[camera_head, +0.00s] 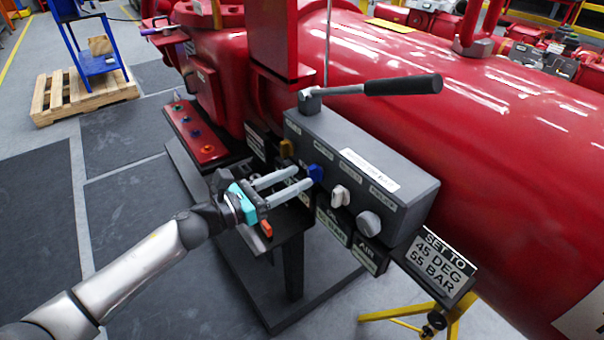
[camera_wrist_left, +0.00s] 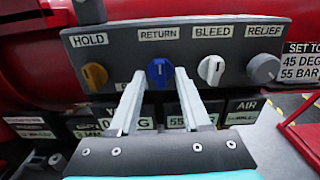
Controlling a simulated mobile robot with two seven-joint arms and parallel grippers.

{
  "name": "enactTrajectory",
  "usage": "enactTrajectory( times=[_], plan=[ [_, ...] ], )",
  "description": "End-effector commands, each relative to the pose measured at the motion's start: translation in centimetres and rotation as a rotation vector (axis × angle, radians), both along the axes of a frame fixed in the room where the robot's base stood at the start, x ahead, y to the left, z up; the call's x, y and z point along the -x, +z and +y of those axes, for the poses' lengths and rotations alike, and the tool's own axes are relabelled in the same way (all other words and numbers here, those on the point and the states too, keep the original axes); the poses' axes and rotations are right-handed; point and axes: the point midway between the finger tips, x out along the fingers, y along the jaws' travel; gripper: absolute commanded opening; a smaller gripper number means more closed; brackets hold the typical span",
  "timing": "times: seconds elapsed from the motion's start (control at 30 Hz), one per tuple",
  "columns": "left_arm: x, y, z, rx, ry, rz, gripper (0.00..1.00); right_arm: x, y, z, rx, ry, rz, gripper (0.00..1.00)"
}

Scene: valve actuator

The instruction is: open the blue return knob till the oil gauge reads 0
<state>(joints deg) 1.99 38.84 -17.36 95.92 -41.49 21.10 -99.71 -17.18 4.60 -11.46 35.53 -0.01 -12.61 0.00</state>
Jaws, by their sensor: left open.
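The blue return knob (camera_head: 315,172) is on the front of the grey control box (camera_head: 420,198). In the left wrist view the blue knob (camera_wrist_left: 160,72) sits under the RETURN label, with its white mark roughly upright. My left gripper (camera_head: 303,177) is open, its two fingers pointing at the knob. In the left wrist view the fingertips (camera_wrist_left: 159,76) lie on either side of the knob; whether they touch it I cannot tell. Black readout plates (camera_wrist_left: 188,123) sit below the box. The fingers partly cover them, and I cannot clearly read an oil value. My right gripper is not in view.
A yellow HOLD knob (camera_wrist_left: 95,75), white BLEED knob (camera_wrist_left: 211,69) and grey RELIEF knob (camera_wrist_left: 263,68) share the panel. A black-handled lever (camera_head: 400,85) rises above the box. A sign (camera_head: 440,262) reads "SET TO 45 DEG 55 BAR".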

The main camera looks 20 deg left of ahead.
Motion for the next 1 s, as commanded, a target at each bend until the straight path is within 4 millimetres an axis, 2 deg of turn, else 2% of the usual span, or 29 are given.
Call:
enactTrajectory(
  times=[0.2,0.63,1.0],
  plan=[
    [-1.6,0.0,-1.2,0.001,0.0,0.0,0.47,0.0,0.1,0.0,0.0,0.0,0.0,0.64],
    [-2.0,0.0,-1.5,0.001,0.0,0.001,0.46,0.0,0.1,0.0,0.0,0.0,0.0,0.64],
    [-1.9,0.0,-1.5,0.001,0.0,0.001,0.05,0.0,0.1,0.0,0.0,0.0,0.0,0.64]
  ],
)
